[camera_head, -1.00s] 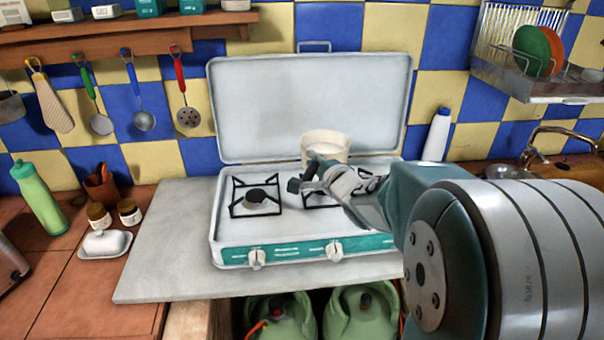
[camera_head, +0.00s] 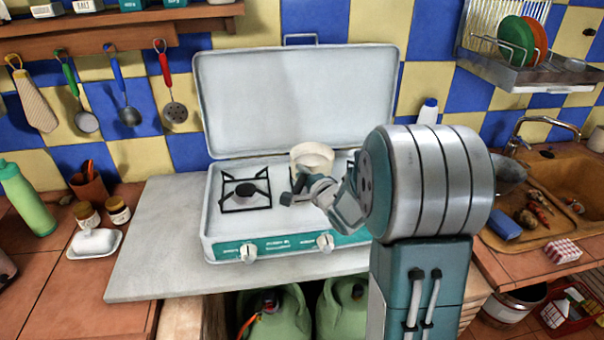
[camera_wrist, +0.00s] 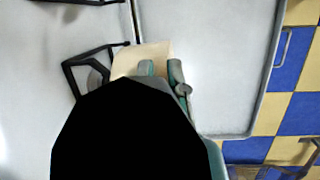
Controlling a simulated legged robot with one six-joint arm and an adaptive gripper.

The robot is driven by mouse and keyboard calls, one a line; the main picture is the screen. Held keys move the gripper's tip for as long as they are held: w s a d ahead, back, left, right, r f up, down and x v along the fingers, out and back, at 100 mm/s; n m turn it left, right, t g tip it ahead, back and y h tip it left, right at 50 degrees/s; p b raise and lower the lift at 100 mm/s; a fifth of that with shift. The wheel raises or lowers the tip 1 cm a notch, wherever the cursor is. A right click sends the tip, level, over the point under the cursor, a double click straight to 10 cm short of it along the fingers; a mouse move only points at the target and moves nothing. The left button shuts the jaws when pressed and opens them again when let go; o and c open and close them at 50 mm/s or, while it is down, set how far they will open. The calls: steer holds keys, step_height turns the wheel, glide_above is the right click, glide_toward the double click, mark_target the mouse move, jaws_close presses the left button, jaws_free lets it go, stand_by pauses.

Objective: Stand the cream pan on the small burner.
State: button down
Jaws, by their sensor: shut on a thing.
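In the wrist view, the pan (camera_wrist: 138,58) shows beyond my gripper's fingers (camera_wrist: 161,69), beside and partly over a black grate (camera_wrist: 75,78). I cannot tell whether the pan touches the grate. The left burner (camera_head: 246,190) is empty. The right burner is mostly hidden by the pan and my arm.
A white bottle (camera_head: 428,112) stands right of the lid. The sink (camera_head: 560,190) lies further right, under a dish rack (camera_head: 525,68). Left are a butter dish (camera_head: 95,243), jars (camera_head: 118,211) and a green bottle (camera_head: 27,200). The grey slab (camera_head: 150,250) left of the stove is bare.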

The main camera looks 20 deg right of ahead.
steer(key=shift+a+f, duration=0.1)
steer(key=shift+a, duration=0.15)
steer(key=c, duration=0.7)
jaws_free()
steer(key=shift+f, duration=0.1)
steer(key=shift+o, duration=0.2)
steer(key=shift+d, duration=0.15)
